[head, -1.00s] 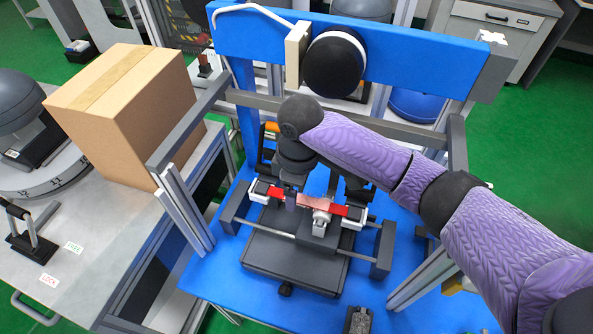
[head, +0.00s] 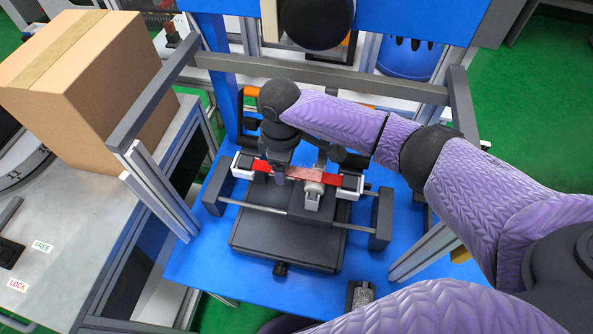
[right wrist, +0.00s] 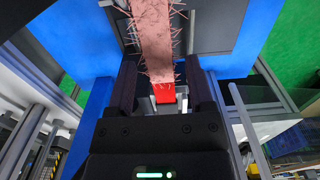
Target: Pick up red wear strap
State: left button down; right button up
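The red wear strap (head: 328,178) spans a dark fixture, between a white-and-black clamp (head: 243,165) at the left and another clamp (head: 348,186) at the right. Its middle is paler pink and looks frayed in the right wrist view (right wrist: 154,45). My right gripper (head: 281,176) points down over the left half of the strap. In the right wrist view its two fingers (right wrist: 165,88) stand apart on either side of the strap, with gaps visible beside it. The gripper hides part of the strap in the head view. My left gripper is not in view.
The fixture sits on a blue table (head: 215,262) inside a grey frame (head: 320,75). A dark ball (head: 318,20) hangs above at the back. A cardboard box (head: 85,75) stands on the left bench. A small dark block (head: 360,297) lies near the front edge.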

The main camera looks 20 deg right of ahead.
grip_shut()
